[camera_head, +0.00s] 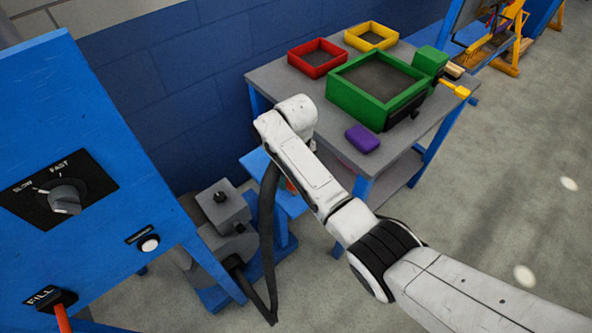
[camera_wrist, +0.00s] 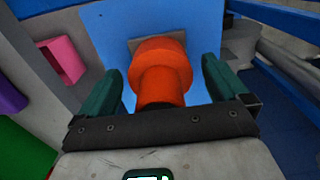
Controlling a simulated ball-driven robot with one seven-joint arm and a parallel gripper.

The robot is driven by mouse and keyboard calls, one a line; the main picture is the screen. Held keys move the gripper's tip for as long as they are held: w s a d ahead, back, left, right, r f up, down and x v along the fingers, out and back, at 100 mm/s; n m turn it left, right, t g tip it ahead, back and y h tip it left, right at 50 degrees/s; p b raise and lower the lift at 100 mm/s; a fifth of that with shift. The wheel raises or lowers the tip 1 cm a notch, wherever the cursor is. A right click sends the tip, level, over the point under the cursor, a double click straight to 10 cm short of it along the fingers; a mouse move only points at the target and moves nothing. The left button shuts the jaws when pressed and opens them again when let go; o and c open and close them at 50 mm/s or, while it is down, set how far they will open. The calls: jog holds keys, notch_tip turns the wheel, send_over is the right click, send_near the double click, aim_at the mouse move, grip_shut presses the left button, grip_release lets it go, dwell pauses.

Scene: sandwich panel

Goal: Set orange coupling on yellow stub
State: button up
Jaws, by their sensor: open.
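The orange coupling (camera_wrist: 160,62) stands in the middle of the wrist view, a wide collar with a narrower body. Behind it is a small grey plate (camera_wrist: 152,39) on a blue stand top. My gripper (camera_wrist: 163,74) is open, its two teal fingers on either side of the coupling with gaps visible on both sides. In the head view my arm hides most of the gripper and coupling over the small blue stand (camera_head: 257,165). No yellow stub shows for certain; a short yellow piece (camera_head: 455,88) sticks out beside the green block at the grey table's right end.
The grey table (camera_head: 275,77) bears red (camera_head: 303,68), yellow (camera_head: 388,43) and green (camera_head: 345,97) trays and a purple block (camera_head: 362,139). A blue control panel (camera_head: 100,120) stands at left, with a grey machine (camera_head: 222,207) beside it. Floor at right is free.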

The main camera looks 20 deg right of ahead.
notch_tip(320, 180, up, 11)
jog(key=shift+f, duration=0.1)
dwell(0.3)
jog(key=shift+m+y, duration=0.3)
jog(key=s+f, duration=0.7)
jog(key=shift+s, duration=0.25)
jog(key=s+d+f+m, duration=0.1)
jog(key=s+d, duration=0.1)
jog(key=s, duration=0.8)
jog(key=s+d+f+m, duration=0.1)
jog(key=s+d, duration=0.2)
jog(key=s, duration=0.7)
jog(key=s+d+f+m+t, duration=0.1)
jog(key=s+d+f, duration=0.1)
jog(key=s, duration=0.8)
jog(key=shift+s+d+m+h, duration=0.3)
jog(key=shift+d+h, duration=0.1)
jog(key=shift+a, duration=0.1)
